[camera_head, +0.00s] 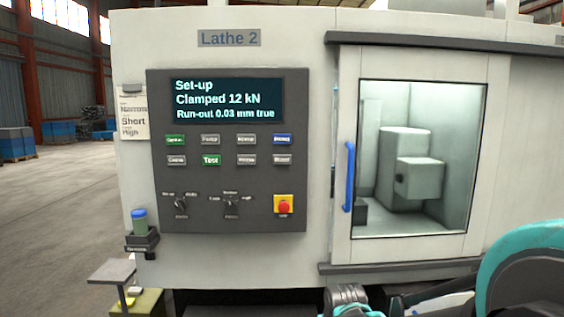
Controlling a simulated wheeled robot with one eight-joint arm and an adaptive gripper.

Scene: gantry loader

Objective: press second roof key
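The control panel (228,150) is a dark upright plate on the front of the pale lathe housing. Its two rows of small keys sit below the display. The upper row has a green key (175,140), two grey keys and a blue key (282,139). The lower row has a grey key, a green key marked Test (211,160) and two more grey keys. Most labels are too small to read, and I cannot tell which are roof keys. Parts of my arm show at the bottom right, away from the keys. I cannot clearly make out my gripper's fingers.
The display (228,101) reads Set-up, Clamped 12 kN, Run-out 0.03 mm true. Two rotary switches and a red stop button (284,206) sit below the keys. A windowed door with a blue handle (349,176) is at right. A blue-lidded pot (139,222) stands at lower left.

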